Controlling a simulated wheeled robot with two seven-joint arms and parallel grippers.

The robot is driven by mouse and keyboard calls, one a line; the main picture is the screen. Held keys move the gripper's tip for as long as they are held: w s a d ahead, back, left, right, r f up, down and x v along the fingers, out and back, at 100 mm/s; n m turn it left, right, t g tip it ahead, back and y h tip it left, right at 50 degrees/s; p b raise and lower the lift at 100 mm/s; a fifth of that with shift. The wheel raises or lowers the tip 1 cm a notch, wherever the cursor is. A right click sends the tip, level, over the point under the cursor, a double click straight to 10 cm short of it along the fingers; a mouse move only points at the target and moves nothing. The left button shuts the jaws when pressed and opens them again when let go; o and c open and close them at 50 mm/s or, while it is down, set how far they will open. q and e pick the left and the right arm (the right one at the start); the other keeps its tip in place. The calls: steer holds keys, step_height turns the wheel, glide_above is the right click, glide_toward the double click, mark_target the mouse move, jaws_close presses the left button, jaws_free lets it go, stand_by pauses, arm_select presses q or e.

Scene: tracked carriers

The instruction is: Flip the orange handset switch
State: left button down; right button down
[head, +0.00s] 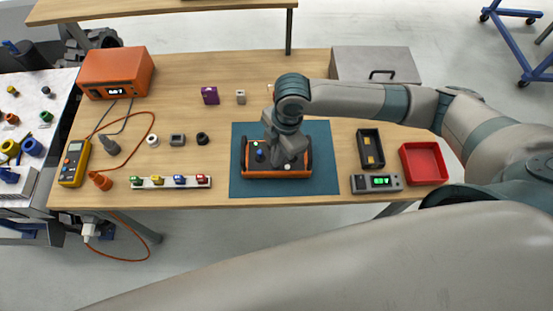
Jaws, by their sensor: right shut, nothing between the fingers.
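The orange handset (262,174) lies on a blue mat (323,178) in the middle of the table, with dark handles at its left and right ends. A small blue part (259,156) shows on its top, left of my gripper. My right gripper (283,160) is shut and empty, pointing down over the handset's top. It covers the middle of the handset, and I cannot tell whether it touches it. The switch and its position are too small or hidden to make out. My left gripper is not in view.
A row of coloured connectors (170,182) and a yellow multimeter (75,163) lie to the left. A red tray (424,163), a black holder (370,149) and a grey meter (376,183) stand to the right. A grey case (375,64) is behind my right arm.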

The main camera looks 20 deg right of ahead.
steer(key=shift+f, duration=0.5)
steer(key=shift+r, duration=0.15)
step_height(320, 180, up, 7)
steer(key=p, duration=0.7)
steer(key=shift+p, duration=0.3)
stand_by(0.9)
